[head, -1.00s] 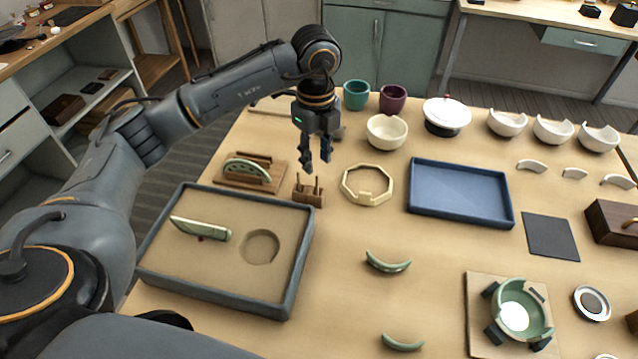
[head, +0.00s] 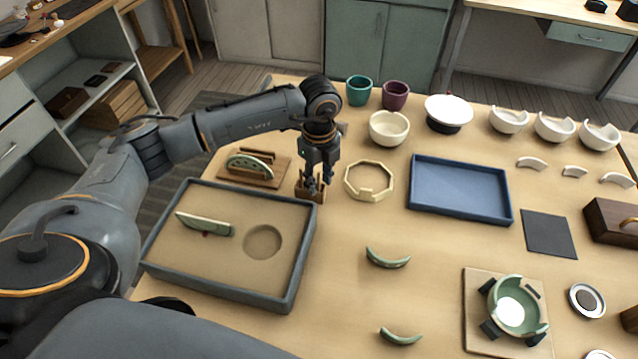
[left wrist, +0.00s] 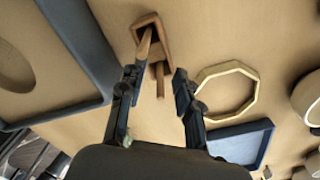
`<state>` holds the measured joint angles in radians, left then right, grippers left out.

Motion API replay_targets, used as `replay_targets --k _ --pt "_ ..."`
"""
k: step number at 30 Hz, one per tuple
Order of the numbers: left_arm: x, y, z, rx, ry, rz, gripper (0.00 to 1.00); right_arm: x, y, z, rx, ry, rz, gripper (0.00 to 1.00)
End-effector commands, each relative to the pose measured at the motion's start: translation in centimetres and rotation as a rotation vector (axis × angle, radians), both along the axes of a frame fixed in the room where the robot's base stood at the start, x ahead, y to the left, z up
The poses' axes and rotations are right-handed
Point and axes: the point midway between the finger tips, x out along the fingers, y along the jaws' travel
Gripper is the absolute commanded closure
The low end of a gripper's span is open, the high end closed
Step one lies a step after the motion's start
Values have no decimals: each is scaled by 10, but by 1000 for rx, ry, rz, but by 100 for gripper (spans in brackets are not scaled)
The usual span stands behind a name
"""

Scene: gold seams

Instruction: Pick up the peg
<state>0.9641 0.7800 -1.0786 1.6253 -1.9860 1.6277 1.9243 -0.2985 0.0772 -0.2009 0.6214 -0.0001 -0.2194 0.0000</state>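A small brown wooden holder (head: 302,193) stands on the table, partly hidden behind my left gripper in the head view. In the left wrist view the holder (left wrist: 153,22) has two thin wooden pegs standing in it, one peg (left wrist: 145,43) at the left and another peg (left wrist: 160,82) at the right. My left gripper (head: 315,186) is just above the holder, pointing down. In the left wrist view its fingers (left wrist: 155,76) are open, one on each side of the pegs, with nothing held. My right gripper is not in view.
A sand-filled grey tray (head: 291,287) with a green shard lies left of the holder. A cream octagonal ring (head: 389,184) lies close on the right, with a blue tray (head: 460,212) beyond. A wooden rack (head: 281,172) with a green piece stands behind left.

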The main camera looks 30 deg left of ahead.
Motion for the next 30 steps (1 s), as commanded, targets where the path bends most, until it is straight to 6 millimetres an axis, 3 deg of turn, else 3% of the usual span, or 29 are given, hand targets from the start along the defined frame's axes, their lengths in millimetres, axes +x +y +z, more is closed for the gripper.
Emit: replay_targets --k 1,6,20,28,30 --pt "0 0 0 0 0 0 77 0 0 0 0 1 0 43" --pt "0 0 0 0 0 0 100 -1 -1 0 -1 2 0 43" --pt "0 0 5 0 -1 0 100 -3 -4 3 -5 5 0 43" --pt "1 0 37 1 -1 1 100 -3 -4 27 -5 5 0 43" --pt "-3 -7 47 -1 -1 -4 100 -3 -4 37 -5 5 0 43"
